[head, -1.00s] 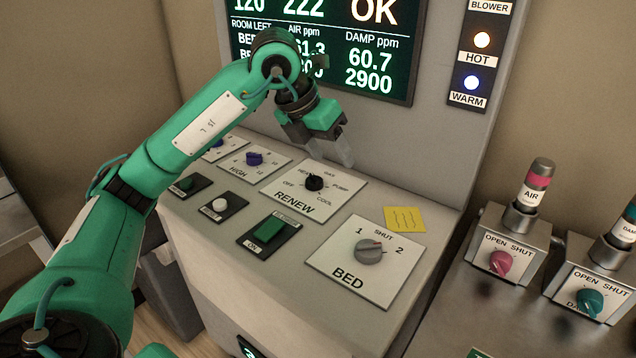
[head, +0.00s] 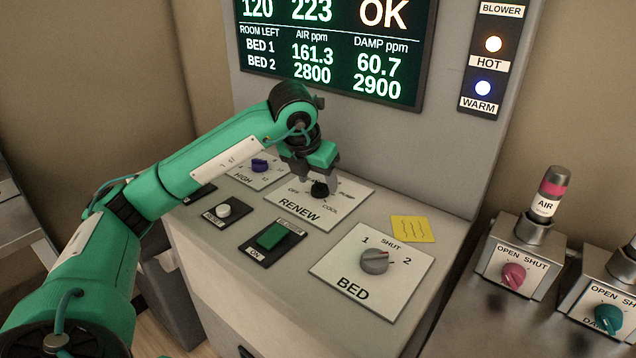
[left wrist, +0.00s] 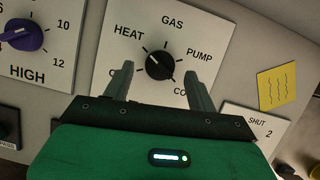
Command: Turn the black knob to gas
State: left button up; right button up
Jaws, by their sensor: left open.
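The black knob (head: 319,189) stands on the white RENEW plate (head: 293,205) on the sloped panel. In the left wrist view the knob (left wrist: 160,66) has HEAT at its upper left, GAS above, PUMP at its upper right and COOL at its lower right, partly covered. Its pointer seems to lie toward HEAT, but it is small. My left gripper (head: 318,170) is open just above the knob and hides some labels. In the left wrist view its two fingers (left wrist: 159,78) lie left and right of the knob, with gaps. My right gripper is not in view.
Near the plate are a purple knob (head: 259,165), a white button (head: 223,211), a green switch (head: 271,236), the grey BED knob (head: 374,261) and a yellow note (head: 413,229). The upright wall with the screen (head: 330,45) rises behind. Pink (head: 513,276) and teal (head: 609,319) valve knobs stand right.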

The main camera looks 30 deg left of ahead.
pick_arm(q)
jog(key=shift+x, duration=0.9)
jog(key=shift+c, duration=0.2)
jog(key=c, duration=0.9)
jog(key=shift+c, duration=0.2)
